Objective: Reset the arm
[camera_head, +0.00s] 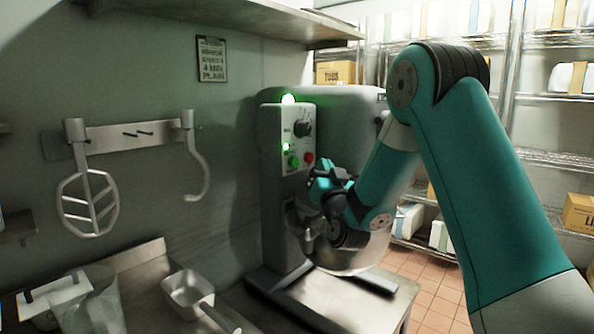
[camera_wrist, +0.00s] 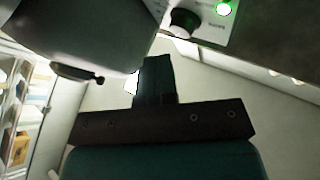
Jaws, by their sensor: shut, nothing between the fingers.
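My teal arm reaches in from the right. My gripper (camera_head: 322,178) is in front of the grey mixer (camera_head: 272,200), just below and right of its control panel. In the wrist view my gripper (camera_wrist: 155,75) has its dark fingers together with nothing between them. The panel carries a black knob (camera_head: 303,128), a green button (camera_head: 293,161) and a red button (camera_head: 309,157). A green light (camera_head: 288,99) glows on top of the mixer. The knob (camera_wrist: 184,22) also shows in the wrist view, beside a lit green lamp (camera_wrist: 223,9). My wrist hides part of the bowl (camera_head: 350,262).
A flat paddle (camera_head: 88,205) and a dough hook (camera_head: 197,165) hang on the left wall. A metal scoop (camera_head: 190,292) lies on the counter at lower left. A steel shelf (camera_head: 230,18) juts out above. Wire racks (camera_head: 560,158) with boxes stand at the right.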

